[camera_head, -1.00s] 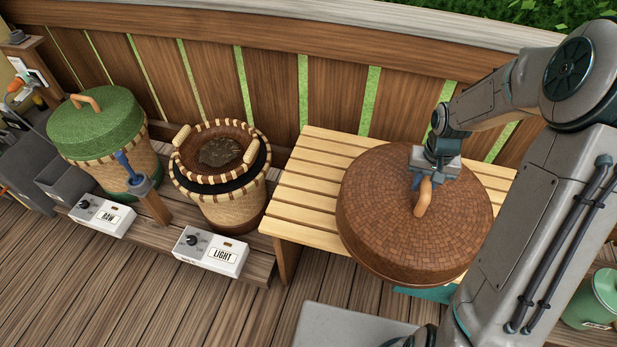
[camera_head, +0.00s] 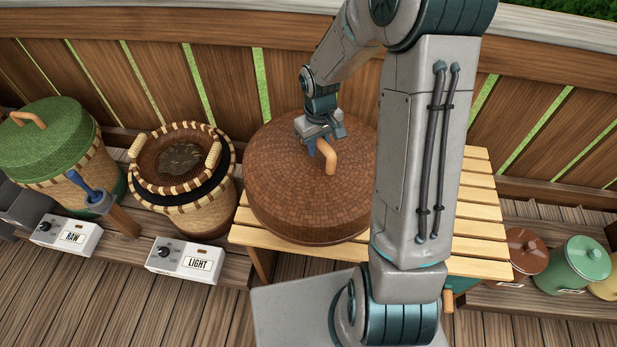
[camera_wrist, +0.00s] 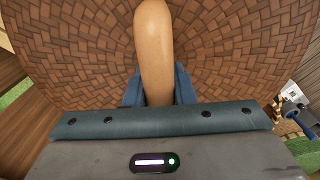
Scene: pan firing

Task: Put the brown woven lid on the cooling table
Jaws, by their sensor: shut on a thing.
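The brown woven lid (camera_head: 300,200) is a wide round dome with a light wooden loop handle (camera_head: 329,160). In the head view it is over the left part of the slatted wooden cooling table (camera_head: 476,222); I cannot tell whether it touches the slats. My gripper (camera_head: 318,146) is shut on the lid's handle. In the wrist view the blue fingers (camera_wrist: 160,88) clasp the wooden handle, and the lid's weave (camera_wrist: 80,50) fills most of the picture. My arm hides the lid's right edge and part of the table.
Left of the table stand an open basket with a striped rim (camera_head: 205,200) and a green-lidded basket (camera_head: 50,145). Boxes marked RAW (camera_head: 66,235) and LIGHT (camera_head: 186,260) sit before them. Brown (camera_head: 526,250) and green (camera_head: 584,262) canisters stand right. The table's right slats are clear.

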